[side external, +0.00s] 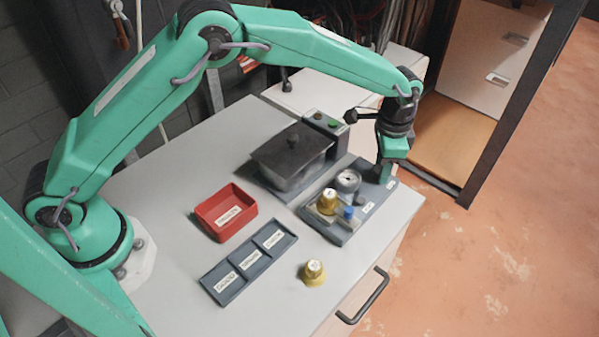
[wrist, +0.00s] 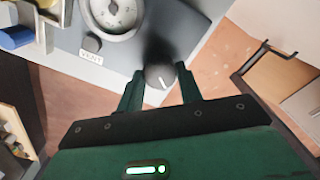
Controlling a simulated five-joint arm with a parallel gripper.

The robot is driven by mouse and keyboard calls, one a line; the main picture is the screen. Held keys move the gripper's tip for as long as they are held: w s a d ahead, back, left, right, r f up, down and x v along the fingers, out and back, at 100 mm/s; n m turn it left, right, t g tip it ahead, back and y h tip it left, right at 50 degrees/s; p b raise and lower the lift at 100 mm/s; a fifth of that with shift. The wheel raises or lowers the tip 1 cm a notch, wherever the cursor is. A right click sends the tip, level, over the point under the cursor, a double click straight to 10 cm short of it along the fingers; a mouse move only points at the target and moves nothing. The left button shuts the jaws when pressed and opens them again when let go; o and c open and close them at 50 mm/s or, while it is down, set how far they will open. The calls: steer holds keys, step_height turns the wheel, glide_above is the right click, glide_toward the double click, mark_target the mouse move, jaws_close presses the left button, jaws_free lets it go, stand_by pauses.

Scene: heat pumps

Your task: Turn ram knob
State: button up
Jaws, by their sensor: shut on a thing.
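The ram knob (wrist: 158,77) is a dark round knob with a white pointer line, at the edge of the grey panel (wrist: 195,20) in the wrist view. My gripper (wrist: 160,74) has one green finger on each side of it and is shut on it. The pointer line slants in the wrist view. In the side view my gripper (side external: 391,164) reaches down to the far right end of the panel and hides the knob. A round gauge (side external: 348,181) is beside it, and a small knob labelled VENT (wrist: 92,44) shows in the wrist view.
A brass cap (side external: 328,201) and a blue-topped part (side external: 348,214) stand on the panel. A lidded dark box (side external: 291,155) is behind it. A red bin (side external: 226,212), a labelled grey tray (side external: 249,262) and another brass cap (side external: 313,272) are on the bench.

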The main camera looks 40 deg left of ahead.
stand_by(0.3)
steer(key=o, duration=1)
steer(key=shift+r, duration=0.2)
step_height(320, 180, up, 7)
steer(key=shift+f, duration=0.1)
steer(key=shift+r, duration=0.4)
